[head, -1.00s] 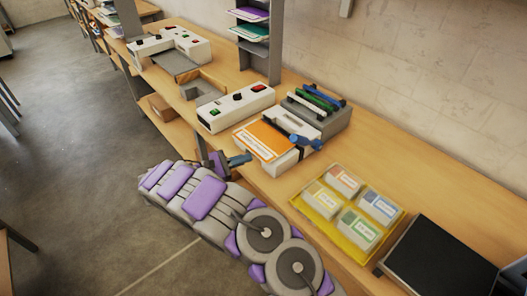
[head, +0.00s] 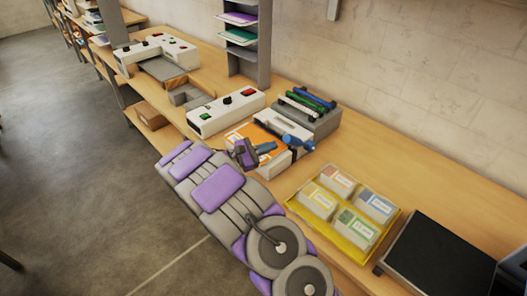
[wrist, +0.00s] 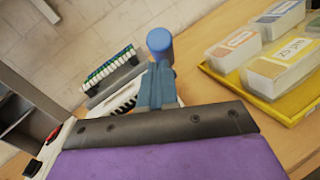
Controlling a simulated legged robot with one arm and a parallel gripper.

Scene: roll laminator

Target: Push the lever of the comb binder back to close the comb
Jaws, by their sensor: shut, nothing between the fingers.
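The comb binder (head: 290,125) is a white machine on the bench, with an orange-covered booklet (head: 243,130) on its front. Its lever has a blue knob (head: 305,143) and stands at the binder's right side. My gripper (head: 266,147) is shut and empty, above the booklet and a little left of the knob. In the wrist view the knob (wrist: 159,42) stands just beyond my blue-grey fingertips (wrist: 157,72). I cannot tell whether they touch it. My gripper hides part of the booklet and the binder's front.
A grey rack of colored combs (head: 307,108) stands behind the binder. A white control box (head: 226,111) is to its left. A yellow tray (head: 347,238) with labelled boxes lies to the right, with bare bench between. A wall runs behind.

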